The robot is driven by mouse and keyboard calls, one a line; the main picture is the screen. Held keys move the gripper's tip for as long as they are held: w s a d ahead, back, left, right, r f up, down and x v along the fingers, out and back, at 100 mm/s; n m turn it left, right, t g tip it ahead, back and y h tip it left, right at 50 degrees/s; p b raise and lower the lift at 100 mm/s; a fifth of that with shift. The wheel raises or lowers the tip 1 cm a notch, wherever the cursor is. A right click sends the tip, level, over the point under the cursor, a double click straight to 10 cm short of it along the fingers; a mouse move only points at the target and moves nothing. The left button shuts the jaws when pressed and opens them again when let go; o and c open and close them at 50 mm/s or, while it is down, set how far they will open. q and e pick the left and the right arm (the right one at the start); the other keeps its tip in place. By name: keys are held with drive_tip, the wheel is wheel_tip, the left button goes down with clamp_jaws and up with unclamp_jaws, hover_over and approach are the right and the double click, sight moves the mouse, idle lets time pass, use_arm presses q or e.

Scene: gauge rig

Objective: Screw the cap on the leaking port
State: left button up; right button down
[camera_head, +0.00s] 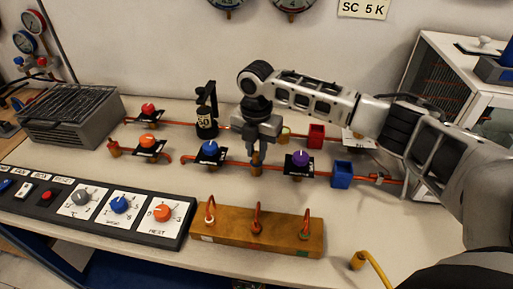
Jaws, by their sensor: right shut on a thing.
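My right gripper (257,162) points down over the middle of the bench, at the lower red pipe (228,163). It is shut on a small brown piece, mostly hidden by the fingers; I cannot tell whether this is the cap or whether it touches the pipe. A short copper-coloured stub (114,149) stands near the left end of the pipes. I see no clear leak. My left gripper is not in view.
Blue (210,150), purple (299,160), orange (149,142) and red (148,110) knobs sit along the pipes. A control panel (92,209) lies front left.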

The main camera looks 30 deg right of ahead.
drive_tip(key=shift+f, duration=0.15)
idle(0.6)
drive_tip(key=m, duration=0.4)
drive_tip(key=shift+m, duration=0.4)
drive_tip(key=shift+m, duration=0.3)
drive_tip(key=m, duration=0.5)
drive_tip(key=shift+m, duration=0.4)
drive_tip(key=m, duration=0.4)
